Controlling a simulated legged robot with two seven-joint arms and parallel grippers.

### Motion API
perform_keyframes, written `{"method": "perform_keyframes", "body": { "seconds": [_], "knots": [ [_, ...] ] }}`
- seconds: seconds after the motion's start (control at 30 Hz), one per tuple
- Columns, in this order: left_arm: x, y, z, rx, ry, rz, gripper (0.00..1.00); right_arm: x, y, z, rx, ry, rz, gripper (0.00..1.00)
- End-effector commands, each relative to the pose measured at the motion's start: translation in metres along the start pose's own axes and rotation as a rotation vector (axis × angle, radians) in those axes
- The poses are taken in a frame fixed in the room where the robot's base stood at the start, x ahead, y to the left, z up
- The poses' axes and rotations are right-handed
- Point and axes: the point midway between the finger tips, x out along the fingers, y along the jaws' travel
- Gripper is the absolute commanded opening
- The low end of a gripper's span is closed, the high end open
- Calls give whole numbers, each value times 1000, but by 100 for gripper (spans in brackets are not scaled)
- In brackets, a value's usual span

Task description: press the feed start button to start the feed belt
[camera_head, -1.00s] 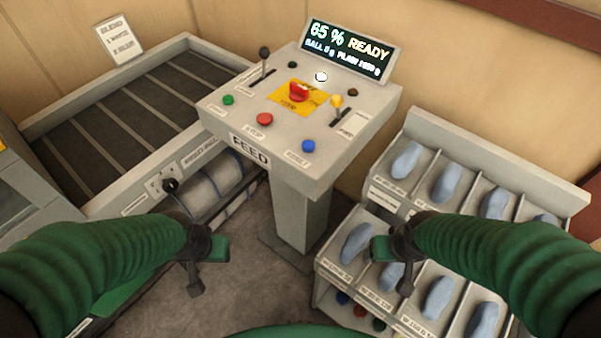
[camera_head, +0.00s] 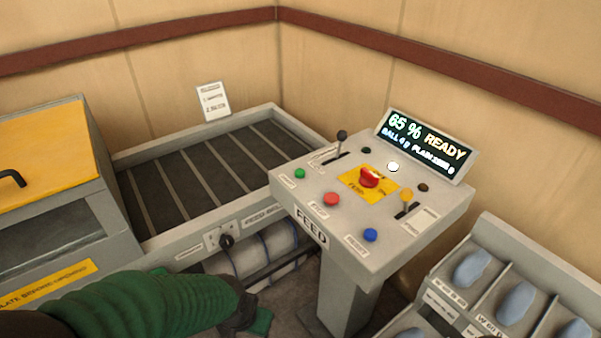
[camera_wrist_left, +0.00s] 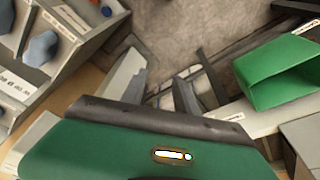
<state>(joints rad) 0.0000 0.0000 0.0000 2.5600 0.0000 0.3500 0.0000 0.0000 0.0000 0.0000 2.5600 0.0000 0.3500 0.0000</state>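The feed console (camera_head: 338,258) is a grey pedestal marked FEED with a sloped top. A green button (camera_head: 299,173) is at its left corner, a red button (camera_head: 331,199) on the near edge and a blue button (camera_head: 370,235) at the near right. A red mushroom button (camera_head: 369,177) sits on a yellow plate. The small labels are too blurred to read. My left gripper (camera_head: 258,320) is low at the bottom, left of the pedestal and apart from all buttons. My right gripper is out of view.
The display (camera_head: 428,146) reads 65 % READY. Two levers (camera_head: 341,140) (camera_head: 406,205) stand up from the console top. The dark slatted belt (camera_head: 205,178) lies left, inside grey walls. Bins of blue pieces (camera_head: 515,302) stand at the right. A yellow-lidded machine (camera_head: 50,150) is at the far left.

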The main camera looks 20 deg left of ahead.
Motion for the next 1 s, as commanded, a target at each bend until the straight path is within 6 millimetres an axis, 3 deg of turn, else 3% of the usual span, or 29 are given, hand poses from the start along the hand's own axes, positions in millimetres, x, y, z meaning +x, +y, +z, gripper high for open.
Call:
{"method": "perform_keyframes", "body": {
  "seconds": [0.13,0.4,1.0],
  "knots": [
    [0,0,0,0,0,0,36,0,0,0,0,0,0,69],
    [0,0,0,0,0,0,1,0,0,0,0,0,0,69],
    [0,0,0,0,0,0,0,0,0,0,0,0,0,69]
  ]
}}
